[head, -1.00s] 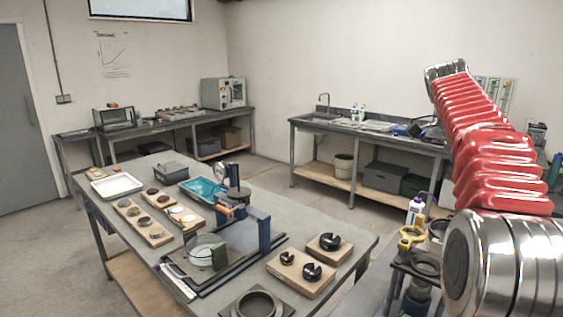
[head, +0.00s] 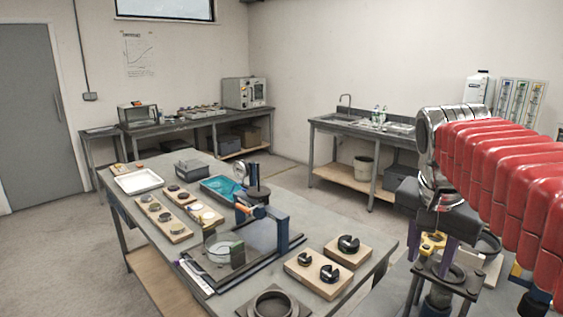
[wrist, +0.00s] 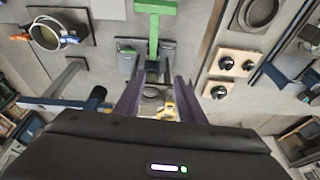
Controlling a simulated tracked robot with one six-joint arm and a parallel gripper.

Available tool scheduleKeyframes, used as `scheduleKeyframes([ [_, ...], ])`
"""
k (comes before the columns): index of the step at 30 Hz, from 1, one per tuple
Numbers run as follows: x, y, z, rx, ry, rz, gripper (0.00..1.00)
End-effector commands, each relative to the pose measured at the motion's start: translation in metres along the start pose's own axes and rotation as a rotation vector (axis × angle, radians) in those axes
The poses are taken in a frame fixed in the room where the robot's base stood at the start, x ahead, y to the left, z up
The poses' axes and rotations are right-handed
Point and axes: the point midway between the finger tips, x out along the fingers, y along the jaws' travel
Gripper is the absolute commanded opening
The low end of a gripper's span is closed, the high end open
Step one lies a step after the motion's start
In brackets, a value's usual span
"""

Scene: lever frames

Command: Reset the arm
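My red, ribbed arm comes in from the right of the head view. My gripper (head: 427,254) hangs at its end, pointing down, with a dark body and two purple fingers. It is over a small stand (head: 445,277) with a yellow part (head: 432,243). In the wrist view my gripper (wrist: 159,84) has its fingers apart. A yellow piece (wrist: 168,110) shows between them, and I cannot tell whether they touch it. A green T-shaped handle (wrist: 154,30) lies beyond the fingertips.
A grey workbench (head: 330,228) left of my gripper holds wooden blocks with black knobs (head: 313,270), a ring on a plate (head: 272,307), a blue clamp frame (head: 282,232) and trays. A sink counter (head: 360,127) stands behind. Open floor lies left of the workbench.

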Motion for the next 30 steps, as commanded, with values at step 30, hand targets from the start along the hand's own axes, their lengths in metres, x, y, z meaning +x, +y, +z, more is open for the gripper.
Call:
scheduleKeyframes([
  [30, 0.084, 0.022, 0.193, -0.792, 0.165, -0.289, 0.36],
])
